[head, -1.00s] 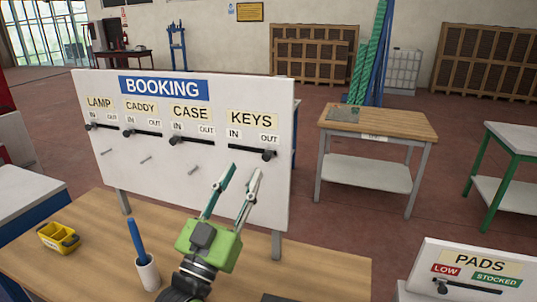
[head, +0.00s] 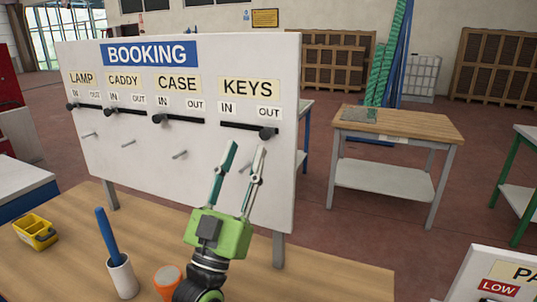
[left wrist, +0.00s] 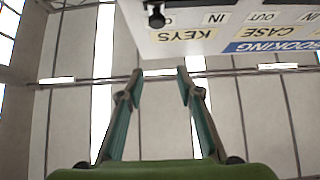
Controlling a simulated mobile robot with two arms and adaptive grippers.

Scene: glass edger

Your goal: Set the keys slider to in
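The white booking board (head: 75,160) stands upright on the wooden desk. Its keys slider is a black knob (head: 268,133) at the right end of a dark slot, under the OUT label (head: 269,112); the IN label (head: 229,108) is at the slot's left. The knob also shows at the top of the left wrist view (left wrist: 156,18), where the board is upside down. My left gripper (head: 245,148) is open and empty, pointing up, in front of the board and below the keys slot. I see no contact with the knob. My right gripper is not in view.
The lamp, caddy and case knobs sit at the left ends of their slots. Several bare pegs (head: 180,155) stick out below. A yellow bin (head: 36,234), a cup with a blue stick (head: 122,277) and an orange pot (head: 168,282) stand on the desk (head: 330,282).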

